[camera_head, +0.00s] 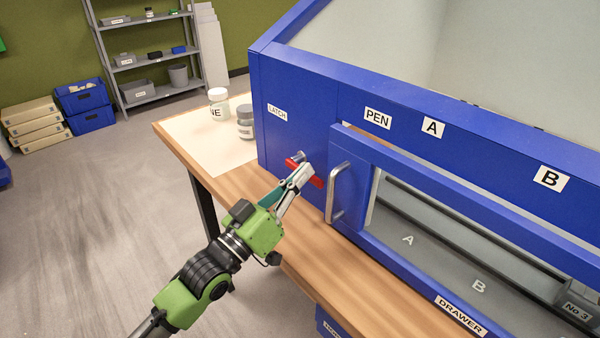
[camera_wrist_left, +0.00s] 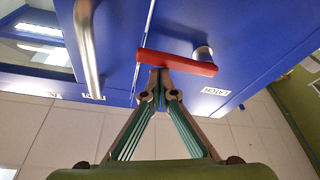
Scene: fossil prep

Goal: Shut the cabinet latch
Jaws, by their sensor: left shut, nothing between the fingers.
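The cabinet latch is a red bar (camera_head: 318,181) on a silver pivot (camera_head: 299,156), on the blue cabinet front below the LATCH label (camera_head: 277,113). The bar lies nearly level, its free end close to the door edge. In the left wrist view, which is upside down, the red bar (camera_wrist_left: 180,62) reaches across the seam beside the door. My left gripper (camera_head: 305,173) is shut and empty, its fingertips (camera_wrist_left: 159,76) at the bar, toward its free end. I cannot tell whether they touch it. My right gripper is not in view.
The sliding door's metal handle (camera_head: 340,193) is just right of the latch. Two jars, one white-lidded (camera_head: 218,103) and one grey (camera_head: 245,122), stand on the wooden bench (camera_head: 240,188) left of the cabinet.

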